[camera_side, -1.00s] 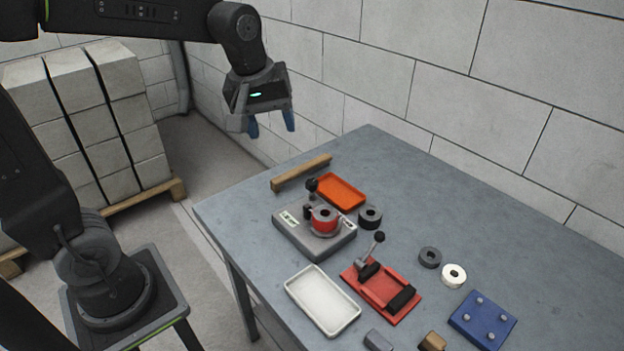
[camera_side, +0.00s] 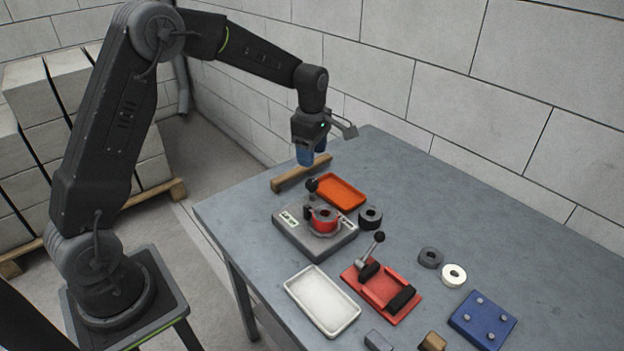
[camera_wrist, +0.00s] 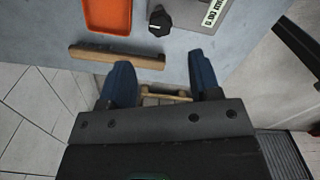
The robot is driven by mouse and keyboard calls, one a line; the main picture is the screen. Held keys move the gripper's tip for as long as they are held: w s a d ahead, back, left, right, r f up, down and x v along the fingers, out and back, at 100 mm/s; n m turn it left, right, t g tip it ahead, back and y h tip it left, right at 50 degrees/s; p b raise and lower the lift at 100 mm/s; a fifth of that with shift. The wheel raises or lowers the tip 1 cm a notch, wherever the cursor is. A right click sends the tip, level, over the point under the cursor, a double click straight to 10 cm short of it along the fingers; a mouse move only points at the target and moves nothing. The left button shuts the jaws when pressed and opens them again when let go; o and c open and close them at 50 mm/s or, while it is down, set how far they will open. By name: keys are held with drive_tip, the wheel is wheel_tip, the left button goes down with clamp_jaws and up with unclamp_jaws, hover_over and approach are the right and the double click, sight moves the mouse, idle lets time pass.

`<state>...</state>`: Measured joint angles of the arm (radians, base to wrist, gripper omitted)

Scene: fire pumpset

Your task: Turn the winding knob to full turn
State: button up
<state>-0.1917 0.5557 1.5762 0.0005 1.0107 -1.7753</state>
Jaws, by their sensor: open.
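The winding knob (camera_side: 312,185) is a black knob at the back corner of a grey winding unit (camera_side: 315,248). The unit carries a red ring-shaped spool (camera_side: 324,217). In the wrist view the knob (camera_wrist: 160,21) is near the top centre, beside the unit's label (camera_wrist: 215,11). My gripper (camera_side: 311,163) hangs above the far edge of the table, near the wooden bar, higher than the knob. In the wrist view its blue fingers (camera_wrist: 160,63) are spread with nothing between them, and the knob lies beyond their tips. The gripper is open and apart from the knob.
A wooden bar (camera_side: 301,173) lies at the table edge; it also shows in the wrist view (camera_wrist: 116,55). An orange tray (camera_side: 342,192) and a dark ring (camera_side: 370,216) flank the unit. A white tray (camera_side: 322,301), red fixture (camera_side: 381,291) and blue block (camera_side: 482,320) stand in front.

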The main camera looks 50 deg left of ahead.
sight(312, 182)
wheel_tip(312, 182, down, 9)
drive_tip(key=shift+r, duration=0.2)
drive_tip(key=shift+c, duration=0.5)
drive_tip(key=c, duration=0.8)
